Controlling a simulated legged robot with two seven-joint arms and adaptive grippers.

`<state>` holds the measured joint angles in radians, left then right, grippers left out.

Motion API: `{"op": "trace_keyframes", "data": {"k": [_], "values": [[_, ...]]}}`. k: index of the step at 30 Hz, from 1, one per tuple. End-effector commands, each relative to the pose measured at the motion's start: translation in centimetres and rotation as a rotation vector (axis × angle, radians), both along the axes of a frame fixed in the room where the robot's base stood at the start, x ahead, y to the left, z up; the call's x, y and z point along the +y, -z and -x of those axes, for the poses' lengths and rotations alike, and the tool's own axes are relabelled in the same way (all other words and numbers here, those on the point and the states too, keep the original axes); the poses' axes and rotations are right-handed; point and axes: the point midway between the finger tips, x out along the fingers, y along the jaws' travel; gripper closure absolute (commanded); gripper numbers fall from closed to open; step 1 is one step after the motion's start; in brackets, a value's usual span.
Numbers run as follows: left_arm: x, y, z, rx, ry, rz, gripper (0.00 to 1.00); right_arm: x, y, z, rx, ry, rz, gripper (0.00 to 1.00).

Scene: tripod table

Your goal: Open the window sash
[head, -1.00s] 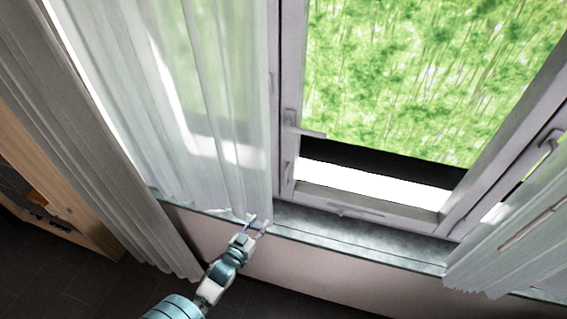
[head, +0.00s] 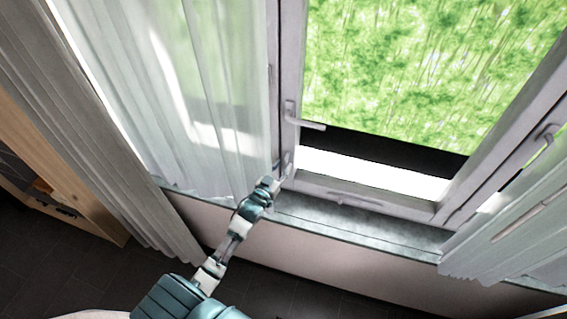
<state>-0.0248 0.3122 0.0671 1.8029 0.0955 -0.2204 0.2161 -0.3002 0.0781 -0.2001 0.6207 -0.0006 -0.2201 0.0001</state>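The window sash (head: 360,187) has a pale grey frame around a pane with green foliage behind it. Its handle (head: 306,124) sits on the left side of the frame and its lever points right. My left gripper (head: 284,176) is at the lower left corner of the frame, below the handle and beside the curtain's edge. Its fingers are small and partly merge with the frame, so I cannot tell whether they are open or touch it. My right gripper is not in view.
A sheer white curtain (head: 200,100) hangs left of the sash, and another (head: 510,235) hangs at the right. A grey sill (head: 350,225) runs below the window. A second handle (head: 546,137) is on the right. A wooden cabinet (head: 90,205) stands at the left.

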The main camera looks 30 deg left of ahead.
Motion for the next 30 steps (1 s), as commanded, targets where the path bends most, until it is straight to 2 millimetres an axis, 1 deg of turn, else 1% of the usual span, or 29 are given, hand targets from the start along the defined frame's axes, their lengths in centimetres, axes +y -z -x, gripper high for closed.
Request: {"op": "trace_keyframes", "data": {"k": [1,3,6,14,15,17,18,19,30], "values": [[-0.1,-0.1,-0.7,-0.001,0.0,0.001,0.63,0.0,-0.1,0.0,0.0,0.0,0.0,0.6],[-0.1,-0.1,-1.3,-0.001,0.0,0.001,0.63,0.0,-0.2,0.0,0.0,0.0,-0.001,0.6],[0.0,0.0,-1.8,-0.001,0.0,0.001,0.63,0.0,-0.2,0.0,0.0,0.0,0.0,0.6],[0.4,0.1,-1.9,0.0,0.0,0.004,0.63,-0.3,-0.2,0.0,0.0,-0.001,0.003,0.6],[0.4,0.2,-1.9,0.0,0.0,0.005,0.68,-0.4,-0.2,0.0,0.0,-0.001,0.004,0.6],[0.5,0.2,-1.9,0.0,0.0,0.005,0.83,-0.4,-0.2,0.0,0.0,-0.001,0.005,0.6],[0.5,0.2,-1.9,0.0,0.0,0.005,0.93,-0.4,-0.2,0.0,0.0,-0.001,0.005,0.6],[0.4,0.2,-1.9,0.0,0.0,0.005,1.0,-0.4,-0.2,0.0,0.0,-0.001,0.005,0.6],[0.4,0.2,-2.1,0.001,-0.004,0.003,1.0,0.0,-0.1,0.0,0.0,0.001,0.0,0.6]]}}
